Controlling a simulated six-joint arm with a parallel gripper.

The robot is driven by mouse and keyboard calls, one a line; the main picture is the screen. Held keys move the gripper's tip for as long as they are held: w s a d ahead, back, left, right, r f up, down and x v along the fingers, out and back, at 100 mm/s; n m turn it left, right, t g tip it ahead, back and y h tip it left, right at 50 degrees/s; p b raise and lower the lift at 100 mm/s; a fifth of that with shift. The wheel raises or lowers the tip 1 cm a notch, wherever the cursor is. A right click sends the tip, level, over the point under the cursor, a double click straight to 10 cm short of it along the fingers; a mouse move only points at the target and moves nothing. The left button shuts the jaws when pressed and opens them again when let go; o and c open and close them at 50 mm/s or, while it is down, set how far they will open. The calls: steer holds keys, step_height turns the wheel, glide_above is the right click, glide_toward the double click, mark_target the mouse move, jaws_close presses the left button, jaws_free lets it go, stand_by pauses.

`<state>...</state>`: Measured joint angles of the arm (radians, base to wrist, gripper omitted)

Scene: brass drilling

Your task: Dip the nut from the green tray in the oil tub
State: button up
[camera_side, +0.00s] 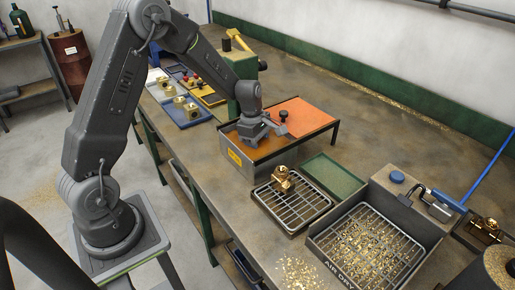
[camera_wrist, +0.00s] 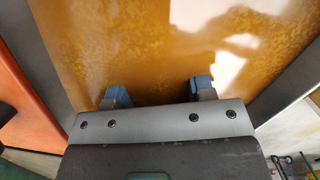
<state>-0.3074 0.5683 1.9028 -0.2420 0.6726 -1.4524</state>
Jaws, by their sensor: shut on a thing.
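The oil tub (camera_side: 236,157) is a grey open box with a yellow label, holding amber oil. The oil (camera_wrist: 160,40) fills most of the wrist view, with bright reflections. My gripper (camera_wrist: 160,94) is low over the tub, its blue-tipped fingers apart and their ends down at the oil. In the side view my gripper (camera_side: 266,134) reaches into the tub's opening. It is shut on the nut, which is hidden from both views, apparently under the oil. The green tray (camera_side: 332,177) lies on the bench right of the tub, and its floor looks bare.
A wire drain rack (camera_side: 300,208) holds a brass part (camera_side: 283,178). An air-dry bin (camera_side: 368,250) with brass chips is at the front right. Blue (camera_side: 188,114) and yellow trays sit behind, near a green drill press (camera_side: 242,68).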

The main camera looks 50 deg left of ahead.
steer(key=shift+r, duration=4.45)
steer(key=shift+r, duration=0.1)
steer(key=shift+r, duration=1.9)
steer(key=shift+d, duration=0.1)
